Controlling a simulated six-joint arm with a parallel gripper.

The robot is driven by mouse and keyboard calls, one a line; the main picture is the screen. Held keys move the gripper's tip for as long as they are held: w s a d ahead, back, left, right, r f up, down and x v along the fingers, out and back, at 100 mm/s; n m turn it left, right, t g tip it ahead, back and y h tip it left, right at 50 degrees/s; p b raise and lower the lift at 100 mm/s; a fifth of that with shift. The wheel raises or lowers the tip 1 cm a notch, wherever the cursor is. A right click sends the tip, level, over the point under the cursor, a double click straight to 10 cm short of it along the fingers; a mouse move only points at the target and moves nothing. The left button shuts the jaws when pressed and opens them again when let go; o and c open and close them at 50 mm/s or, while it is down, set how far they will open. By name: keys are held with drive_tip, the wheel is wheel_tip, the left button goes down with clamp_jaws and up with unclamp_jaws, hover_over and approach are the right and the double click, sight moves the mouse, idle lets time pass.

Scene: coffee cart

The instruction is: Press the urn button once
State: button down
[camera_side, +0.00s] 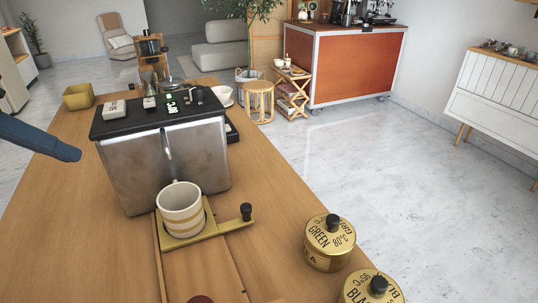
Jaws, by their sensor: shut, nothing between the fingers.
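The urn is a boxy brushed-steel body (126,180) with a black top (132,125). Its top carries a small green lit display (171,109), a pale block and several small fittings. I cannot tell which fitting is the button. A tap handle (167,145) runs down its front. A white cup with tan bands (181,213) stands upright in front of the urn. My gripper (72,152), dark blue, enters from the left edge. Its fingers look shut and empty, left of the urn and apart from it.
The cup sits on a brass holder (222,229) with a black knob. The wooden counter (45,225) is clear at front left.

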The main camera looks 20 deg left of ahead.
drive_tip(key=w+a+r+n+t, duration=0.2)
drive_tip(key=w+a+r+n, duration=0.15)
drive_tip(key=w+r, duration=0.65)
drive_tip(key=n, duration=0.3)
hover_over(124, 101)
drive_tip(key=s, duration=0.4)
drive_tip(key=f, duration=0.1)
drive_tip(key=shift+w+a+m+y, duration=0.1)
drive_tip(key=shift+w+m+y, duration=0.15)
drive_tip(key=shift+y, duration=0.05)
drive_tip(key=shift+f, duration=0.1)
drive_tip(key=shift+f, duration=4.35)
drive_tip(key=shift+f, duration=0.1)
drive_tip(key=shift+f, duration=0.3)
